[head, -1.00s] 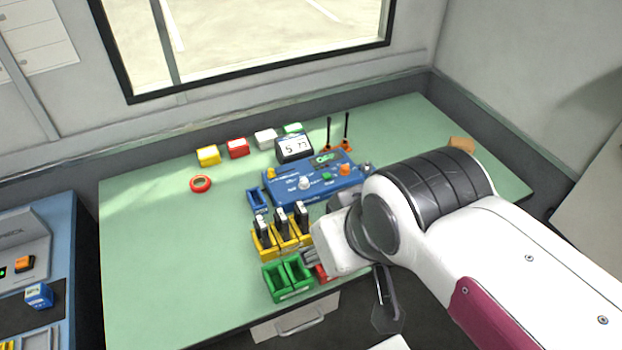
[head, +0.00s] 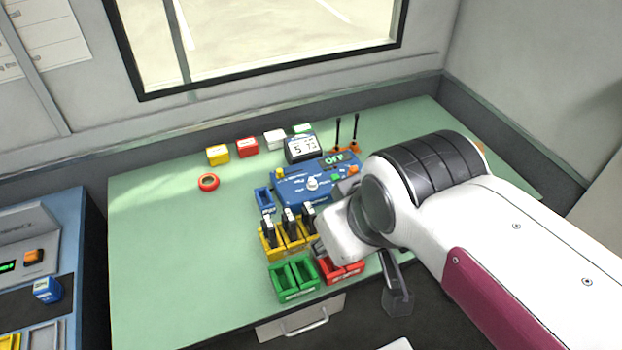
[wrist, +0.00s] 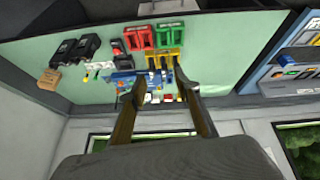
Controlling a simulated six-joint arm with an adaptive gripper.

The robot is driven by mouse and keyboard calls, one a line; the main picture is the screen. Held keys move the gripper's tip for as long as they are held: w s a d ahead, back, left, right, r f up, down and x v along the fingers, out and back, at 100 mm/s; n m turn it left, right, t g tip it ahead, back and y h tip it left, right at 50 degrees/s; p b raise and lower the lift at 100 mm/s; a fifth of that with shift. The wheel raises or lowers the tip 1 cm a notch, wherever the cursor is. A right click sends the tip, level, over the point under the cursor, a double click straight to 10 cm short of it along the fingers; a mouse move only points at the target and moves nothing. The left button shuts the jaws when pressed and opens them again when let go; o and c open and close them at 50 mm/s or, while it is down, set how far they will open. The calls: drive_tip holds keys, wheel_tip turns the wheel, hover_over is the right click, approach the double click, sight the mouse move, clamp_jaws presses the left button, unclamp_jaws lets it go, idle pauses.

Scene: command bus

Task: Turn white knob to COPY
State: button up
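The white knob (head: 313,183) stands on top of the blue console (head: 290,193) in the head view. The console has a small green OFF readout (head: 335,158) near its back right. Which label the knob points to is too small to read. My gripper (wrist: 160,80) shows in the wrist view with its two dark fingers wide apart and nothing between them. In the head view my white wrist is in front and to the right of the knob, apart from it, and hides the console's right front corner. In the wrist view the console (wrist: 124,78) lies partly behind the left finger.
Yellow holders (head: 272,253) with upright black pieces stand before the console. Green bins (head: 293,290) and red bins (head: 355,272) are nearer. A display (head: 303,150), small coloured boxes and two thin black antennas stand behind. The table's left side is mostly clear, with a red ring (head: 208,182).

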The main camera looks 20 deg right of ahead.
drive_tip(key=w+d+n+h, duration=0.1)
drive_tip(key=w+d+n, duration=0.1)
drive_tip(key=w+n, duration=0.5)
drive_tip(key=n+g+h, duration=0.2)
drive_tip(key=n, duration=1.7)
approach(312, 182)
drive_tip(key=shift+w+f, duration=0.1)
drive_tip(key=shift+w, duration=0.1)
drive_tip(key=shift+x, duration=3.9)
drive_tip(key=shift+s, duration=0.1)
clamp_jaws()
